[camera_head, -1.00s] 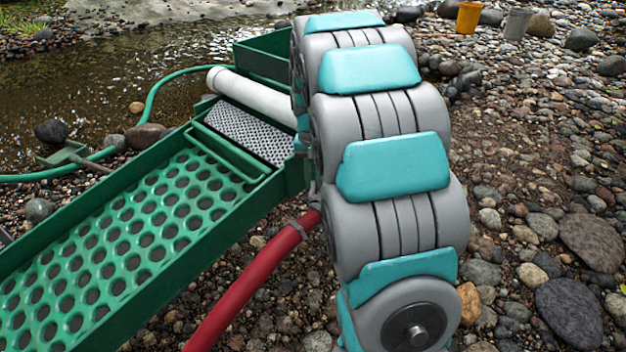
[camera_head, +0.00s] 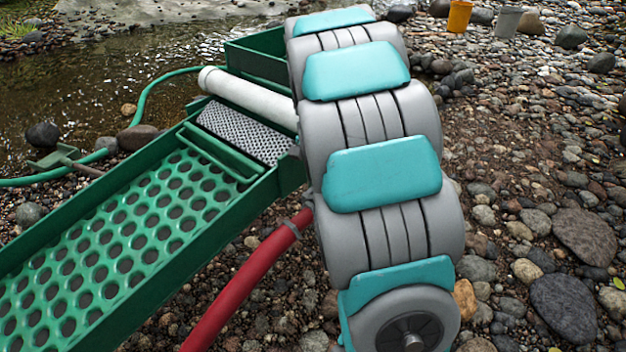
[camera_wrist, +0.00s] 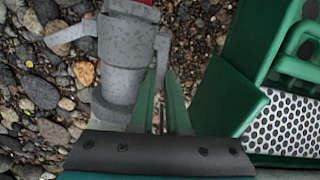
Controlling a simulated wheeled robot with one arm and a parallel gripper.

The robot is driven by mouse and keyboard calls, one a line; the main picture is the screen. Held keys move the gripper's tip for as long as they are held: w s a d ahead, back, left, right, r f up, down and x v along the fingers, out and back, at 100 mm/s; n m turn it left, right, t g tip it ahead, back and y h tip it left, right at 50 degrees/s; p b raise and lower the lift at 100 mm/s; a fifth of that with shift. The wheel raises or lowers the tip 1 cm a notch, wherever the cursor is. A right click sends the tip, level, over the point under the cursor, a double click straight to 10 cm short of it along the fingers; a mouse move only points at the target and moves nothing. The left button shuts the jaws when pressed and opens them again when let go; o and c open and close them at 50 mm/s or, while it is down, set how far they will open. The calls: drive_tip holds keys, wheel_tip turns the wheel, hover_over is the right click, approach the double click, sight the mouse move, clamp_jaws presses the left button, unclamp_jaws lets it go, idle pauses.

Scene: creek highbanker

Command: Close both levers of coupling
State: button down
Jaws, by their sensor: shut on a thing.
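The grey metal coupling (camera_wrist: 124,55) stands in the upper left of the wrist view, with a bit of red at its top edge. Its left lever (camera_wrist: 70,38) sticks out sideways, away from the body. Its right lever (camera_wrist: 162,52) hangs down along the right side, and its lower end goes between my fingers. My gripper (camera_wrist: 162,82) has green fingers, shut on this right lever, just right of the coupling. The lever's tip is partly hidden between the fingers. In the head view my arm hides the gripper and most of the coupling.
The green highbanker (camera_head: 215,235) with its perforated tray fills the left of the head view. Its metal screen (camera_wrist: 285,125) is right of my gripper. A red hose (camera_head: 245,285) runs beside my arm. An orange bucket (camera_head: 459,16) and a grey bucket (camera_head: 507,22) stand far back on stones.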

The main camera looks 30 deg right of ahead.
drive_tip(key=shift+m, duration=0.3)
drive_tip(key=c, duration=0.9)
unclamp_jaws()
